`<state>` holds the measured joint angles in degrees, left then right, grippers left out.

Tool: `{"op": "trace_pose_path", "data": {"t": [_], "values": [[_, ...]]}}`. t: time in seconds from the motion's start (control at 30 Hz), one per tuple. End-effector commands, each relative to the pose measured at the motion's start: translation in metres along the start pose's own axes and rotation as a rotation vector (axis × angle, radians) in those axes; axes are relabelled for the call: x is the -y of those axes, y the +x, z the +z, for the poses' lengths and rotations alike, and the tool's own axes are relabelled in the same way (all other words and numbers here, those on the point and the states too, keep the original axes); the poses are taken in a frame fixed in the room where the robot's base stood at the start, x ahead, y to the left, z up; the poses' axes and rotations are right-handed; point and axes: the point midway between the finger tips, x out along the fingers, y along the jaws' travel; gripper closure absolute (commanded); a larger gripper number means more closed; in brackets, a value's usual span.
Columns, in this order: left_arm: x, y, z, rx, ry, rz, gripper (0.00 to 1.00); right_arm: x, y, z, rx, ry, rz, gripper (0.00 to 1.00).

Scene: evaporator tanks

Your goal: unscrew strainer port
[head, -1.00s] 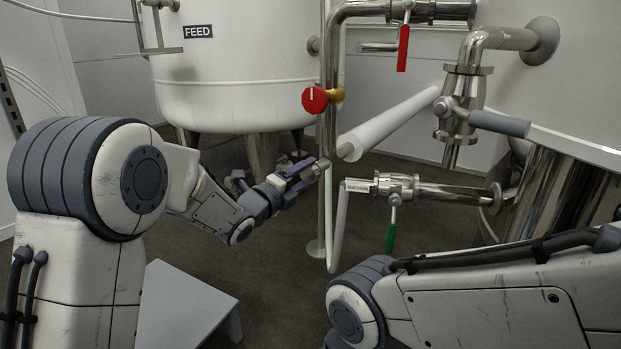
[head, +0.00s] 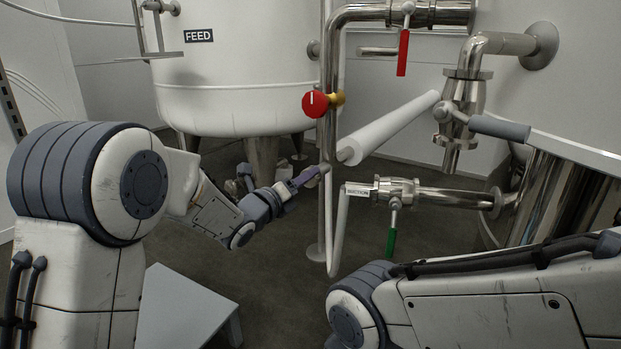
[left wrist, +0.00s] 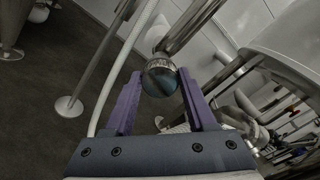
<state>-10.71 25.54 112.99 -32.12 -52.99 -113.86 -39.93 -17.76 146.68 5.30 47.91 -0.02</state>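The strainer port (head: 326,168) is a metal fitting with a round end, low on the vertical pipe. Its rounded, dark, shiny end cap (left wrist: 160,78) faces the left wrist view. My left gripper (head: 314,172) has purple fingers and points at the port from the left. In the left wrist view the fingertips of my left gripper (left wrist: 161,82) lie on either side of the cap. Whether they press on it or leave a thin gap is unclear. My right arm shows at the lower right, but its gripper is out of view.
A FEED tank (head: 235,75) stands behind. A white cylinder (head: 385,130) slants up right beside the port. A red knob (head: 315,103), a red-handled valve (head: 403,50) and a green-handled valve (head: 391,240) are nearby. A grey platform (head: 185,305) is below my left arm.

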Motion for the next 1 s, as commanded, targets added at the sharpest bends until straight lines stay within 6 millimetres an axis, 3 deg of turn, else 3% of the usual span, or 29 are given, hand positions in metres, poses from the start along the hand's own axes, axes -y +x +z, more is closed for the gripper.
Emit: {"op": "trace_pose_path", "data": {"t": [0.13, 0.4, 0.77, 1.0], "values": [[0.005, 0.001, 0.002, -0.001, -0.085, -0.008, 1.00, 0.001, -0.007, 0.000, 0.000, 0.000, 0.000, 0.49], [0.004, 0.001, 0.001, -0.002, -0.424, -0.012, 1.00, 0.002, -0.022, -0.001, 0.000, 0.000, 0.000, 0.49], [0.005, 0.001, 0.001, -0.003, -0.469, -0.016, 1.00, 0.002, -0.023, -0.001, 0.000, 0.000, 0.000, 0.49], [0.006, 0.001, 0.001, -0.008, -0.785, -0.013, 1.00, 0.003, -0.042, -0.002, 0.000, 0.000, 0.000, 0.49]]}}
